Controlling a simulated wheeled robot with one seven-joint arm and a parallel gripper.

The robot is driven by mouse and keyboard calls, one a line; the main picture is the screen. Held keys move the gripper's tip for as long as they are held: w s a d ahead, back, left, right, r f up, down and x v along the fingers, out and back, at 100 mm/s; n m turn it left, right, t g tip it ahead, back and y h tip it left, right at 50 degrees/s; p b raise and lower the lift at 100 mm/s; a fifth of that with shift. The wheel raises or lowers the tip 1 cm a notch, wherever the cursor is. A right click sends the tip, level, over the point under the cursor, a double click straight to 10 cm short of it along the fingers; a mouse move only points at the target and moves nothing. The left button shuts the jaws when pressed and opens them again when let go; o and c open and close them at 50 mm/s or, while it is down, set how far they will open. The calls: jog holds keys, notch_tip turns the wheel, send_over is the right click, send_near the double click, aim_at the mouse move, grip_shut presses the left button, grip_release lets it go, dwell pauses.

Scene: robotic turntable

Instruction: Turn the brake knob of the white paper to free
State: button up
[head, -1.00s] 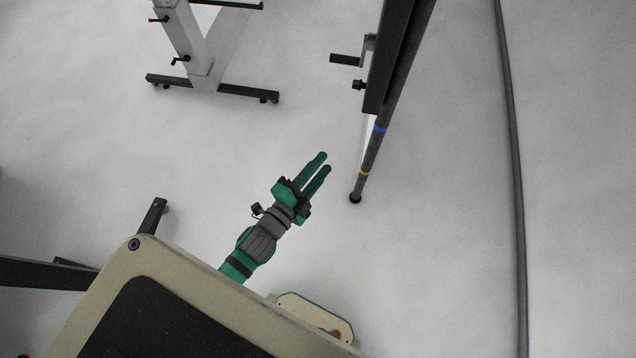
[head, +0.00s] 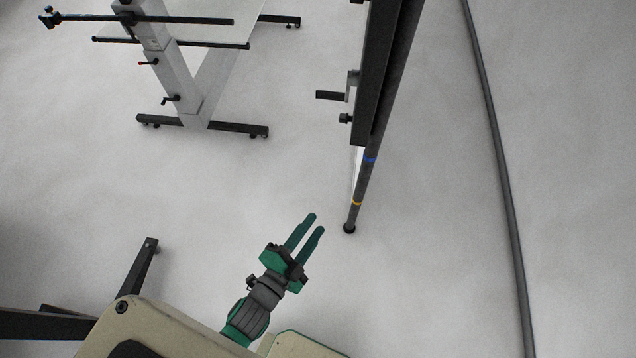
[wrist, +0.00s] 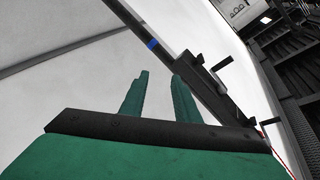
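A dark stand bar with a crank handle (head: 330,96) and a small black brake knob (head: 345,118) just below it is at upper centre in the head view. Its lower pole has a blue band and a yellow band. My green gripper (head: 315,224) is open and empty, left of the pole's foot and well apart from the knob. In the wrist view my gripper (wrist: 160,75) has a gap between its fingers. The bar there carries two dark protruding handles (wrist: 222,65); which is the knob is unclear.
A grey stand (head: 180,85) with a table top and small levers is at upper left. A dark leg (head: 138,268) stands at lower left near my body. A long dark tube (head: 495,140) runs down the right. The floor between is clear.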

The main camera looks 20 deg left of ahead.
jog(key=s+d+n, duration=0.4)
jog(key=s+d, duration=0.1)
jog(key=s, duration=0.3)
jog(key=shift+s+d+n+y, duration=0.3)
jog(key=shift+n, duration=0.1)
jog(key=shift+o, duration=0.3)
jog(key=s+d+r+n+y, duration=0.1)
jog(key=s+d+r+n, duration=0.2)
jog(key=s+d+n, duration=0.2)
jog(key=d+n, duration=0.2)
jog(key=d, duration=0.1)
jog(key=shift+s+r, duration=0.25)
jog(key=shift+r, duration=0.15)
jog(key=shift+d+r, duration=0.1)
jog(key=shift+d, duration=0.05)
jog(key=shift+s, duration=0.1)
